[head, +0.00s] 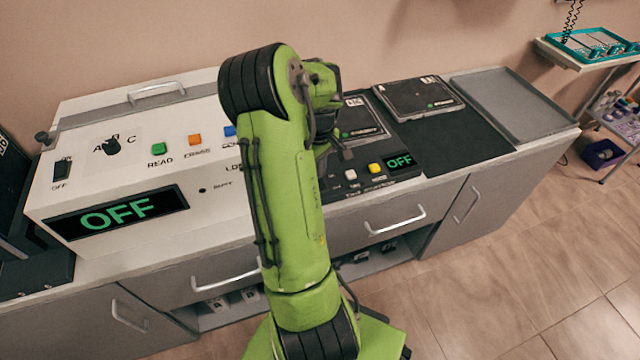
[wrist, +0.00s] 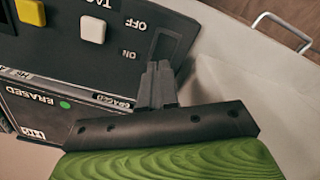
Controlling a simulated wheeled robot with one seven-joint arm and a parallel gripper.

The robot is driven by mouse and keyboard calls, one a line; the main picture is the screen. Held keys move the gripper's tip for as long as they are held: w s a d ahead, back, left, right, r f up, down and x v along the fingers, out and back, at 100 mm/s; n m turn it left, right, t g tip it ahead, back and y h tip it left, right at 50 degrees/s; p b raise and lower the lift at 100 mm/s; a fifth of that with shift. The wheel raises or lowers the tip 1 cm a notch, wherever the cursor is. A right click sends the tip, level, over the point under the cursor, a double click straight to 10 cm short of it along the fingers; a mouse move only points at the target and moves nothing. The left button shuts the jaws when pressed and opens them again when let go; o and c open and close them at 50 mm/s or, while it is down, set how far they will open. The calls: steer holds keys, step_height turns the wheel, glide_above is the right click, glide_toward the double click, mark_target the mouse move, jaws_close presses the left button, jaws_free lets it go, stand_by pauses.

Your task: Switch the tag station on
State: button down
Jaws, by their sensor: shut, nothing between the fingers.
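The tag station is a dark panel (head: 384,179) in the middle of the counter in the head view, with a white button (head: 351,174), a yellow button (head: 374,168) and a small display (head: 399,160) reading OFF in green. The wrist view shows its panel (wrist: 105,65) upside down, with OFF and ON labels beside a dark rectangular switch frame (wrist: 171,35). My gripper (wrist: 160,68) is shut and empty, its fingertips over the ON end of that frame and hiding part of it. I cannot tell whether they touch. In the head view my arm hides the switch.
A white console (head: 80,170) at left has its own switch (head: 61,170), a dial, coloured buttons and a large OFF display (head: 118,212). Flat dark cases, one (head: 420,97) on a black mat (head: 470,135), lie behind and right. A grey tray (head: 515,102) sits at the right end.

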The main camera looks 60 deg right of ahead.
steer(key=shift+f+b, duration=0.6)
steer(key=shift+f, duration=0.3)
steer(key=shift+r, duration=0.1)
step_height(320, 180, up, 7)
steer(key=p, duration=0.6)
stand_by(0.6)
